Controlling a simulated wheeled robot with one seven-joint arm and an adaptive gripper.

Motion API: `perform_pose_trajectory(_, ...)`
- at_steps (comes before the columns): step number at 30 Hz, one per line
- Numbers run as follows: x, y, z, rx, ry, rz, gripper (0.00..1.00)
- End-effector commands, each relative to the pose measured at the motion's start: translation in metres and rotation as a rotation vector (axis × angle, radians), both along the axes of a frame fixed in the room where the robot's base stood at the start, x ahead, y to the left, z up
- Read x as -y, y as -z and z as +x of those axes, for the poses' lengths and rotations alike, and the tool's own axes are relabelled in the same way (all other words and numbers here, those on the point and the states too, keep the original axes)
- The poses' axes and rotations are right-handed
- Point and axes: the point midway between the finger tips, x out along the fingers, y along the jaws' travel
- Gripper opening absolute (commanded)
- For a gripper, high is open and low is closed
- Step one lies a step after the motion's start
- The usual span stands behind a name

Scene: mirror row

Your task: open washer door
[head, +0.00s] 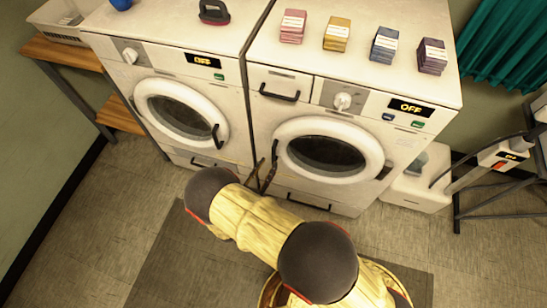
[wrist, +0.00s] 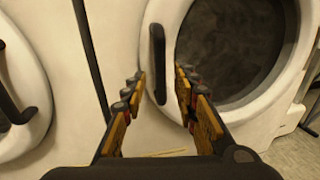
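Two white front-loading machines stand side by side; the right one has a drawer, and I take it as the washer (head: 350,97). Its round door (head: 287,125) has a white ring and dark glass and looks shut; it also fills the right of the wrist view (wrist: 290,118). The black door handle (wrist: 158,62) is upright on the ring's left edge. My gripper (wrist: 159,84) is open and empty, its fingers pointing at the handle. The handle's lower part lies between the fingertips in the picture; contact cannot be told. In the head view my gripper (head: 264,174) is partly hidden by my arm.
The left machine (head: 110,62) has a shut door with a black handle (head: 216,138). Several coloured stacks, including a pink one (head: 292,26), sit on the washer top. A white box (head: 413,190) and dark-framed stand are at right. Floor in front is clear.

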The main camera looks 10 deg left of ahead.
Motion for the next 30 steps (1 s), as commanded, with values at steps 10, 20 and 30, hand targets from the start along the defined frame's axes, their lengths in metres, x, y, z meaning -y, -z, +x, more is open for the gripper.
perform_pose_trajectory(10,0.014,0.002,0.045,-0.001,0.003,0.000,0.29)
perform_pose_trajectory(20,0.015,0.000,0.051,-0.001,0.001,0.000,0.29)
perform_pose_trajectory(30,0.015,0.000,0.051,-0.001,0.002,0.000,0.13)
